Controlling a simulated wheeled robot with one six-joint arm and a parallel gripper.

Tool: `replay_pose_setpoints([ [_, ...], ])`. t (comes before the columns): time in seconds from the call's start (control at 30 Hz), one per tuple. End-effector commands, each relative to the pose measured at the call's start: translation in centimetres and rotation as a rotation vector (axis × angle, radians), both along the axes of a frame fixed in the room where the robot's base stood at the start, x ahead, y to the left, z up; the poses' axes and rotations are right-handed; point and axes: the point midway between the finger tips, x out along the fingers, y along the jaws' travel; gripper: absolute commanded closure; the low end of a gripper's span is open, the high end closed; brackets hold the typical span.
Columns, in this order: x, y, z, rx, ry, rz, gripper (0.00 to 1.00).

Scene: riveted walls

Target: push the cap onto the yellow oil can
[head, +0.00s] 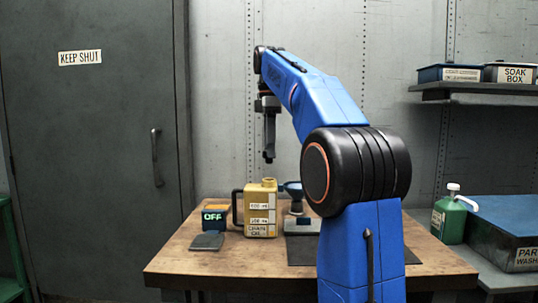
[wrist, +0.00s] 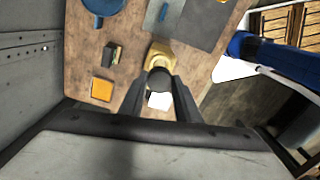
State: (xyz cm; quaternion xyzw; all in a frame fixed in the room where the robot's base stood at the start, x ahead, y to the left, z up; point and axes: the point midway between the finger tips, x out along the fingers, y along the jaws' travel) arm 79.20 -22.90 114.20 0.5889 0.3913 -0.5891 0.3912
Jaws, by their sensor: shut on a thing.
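The yellow oil can (head: 260,212) stands upright on the wooden table, with a dark handle on its left and labels on its front. Its neck on top is open in the head view. My gripper (head: 269,156) points down above the can, clear of it. In the wrist view my gripper (wrist: 160,88) is shut on a dark round cap (wrist: 158,76). The yellow can (wrist: 159,52) shows below and partly behind the cap and fingers, so its neck is hidden there.
A blue funnel (head: 293,187) on a stand is close right of the can. A green pump bottle (head: 449,218) and a parts washer (head: 505,240) stand at the right.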

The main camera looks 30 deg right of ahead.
Motion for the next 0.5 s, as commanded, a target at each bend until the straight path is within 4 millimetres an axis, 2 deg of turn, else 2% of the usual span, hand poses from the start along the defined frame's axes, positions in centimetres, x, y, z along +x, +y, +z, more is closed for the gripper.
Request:
replay_pose_setpoints([
  [0.5, -0.06, 0.01, -0.69, 0.0, 0.001, 0.0, 0.93],
])
